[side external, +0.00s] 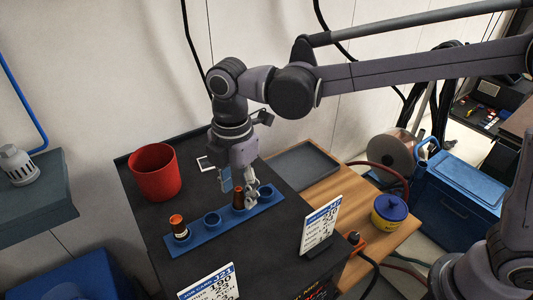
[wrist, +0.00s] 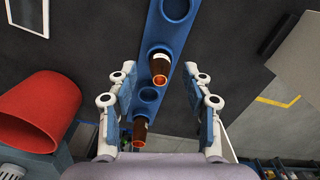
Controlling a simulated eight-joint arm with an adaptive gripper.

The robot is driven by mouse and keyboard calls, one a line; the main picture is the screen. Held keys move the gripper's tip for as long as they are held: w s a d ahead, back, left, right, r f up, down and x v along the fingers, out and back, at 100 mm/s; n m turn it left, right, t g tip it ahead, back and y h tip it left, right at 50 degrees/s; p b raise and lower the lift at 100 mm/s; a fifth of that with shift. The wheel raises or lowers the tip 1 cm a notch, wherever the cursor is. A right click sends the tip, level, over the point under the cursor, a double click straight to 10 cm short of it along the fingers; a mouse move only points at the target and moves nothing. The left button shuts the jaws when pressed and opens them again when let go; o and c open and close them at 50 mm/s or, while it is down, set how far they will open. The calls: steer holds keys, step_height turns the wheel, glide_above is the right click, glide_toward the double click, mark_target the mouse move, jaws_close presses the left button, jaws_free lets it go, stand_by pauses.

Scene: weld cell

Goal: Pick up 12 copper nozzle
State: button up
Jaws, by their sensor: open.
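A blue rack (side external: 225,222) with a row of round sockets lies on the dark bench; it also shows in the wrist view (wrist: 172,37). Two brown, copper-rimmed nozzles stand in it. The nearer-end nozzle (side external: 178,226) has a pale label and appears lower in the wrist view (wrist: 140,132). The other nozzle (side external: 238,198) stands farther along the rack, and in the wrist view (wrist: 160,70) it lies between my fingertips. My gripper (side external: 239,186) is open around this second nozzle, with gaps on both sides. I cannot read a number on either nozzle.
A red bucket (side external: 155,172) stands left of the rack. Job cards (side external: 320,225) (side external: 209,284) stand on the bench in front. Other rack sockets look empty.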

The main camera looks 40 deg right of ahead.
steer(key=shift+f, duration=1.05)
jaws_close()
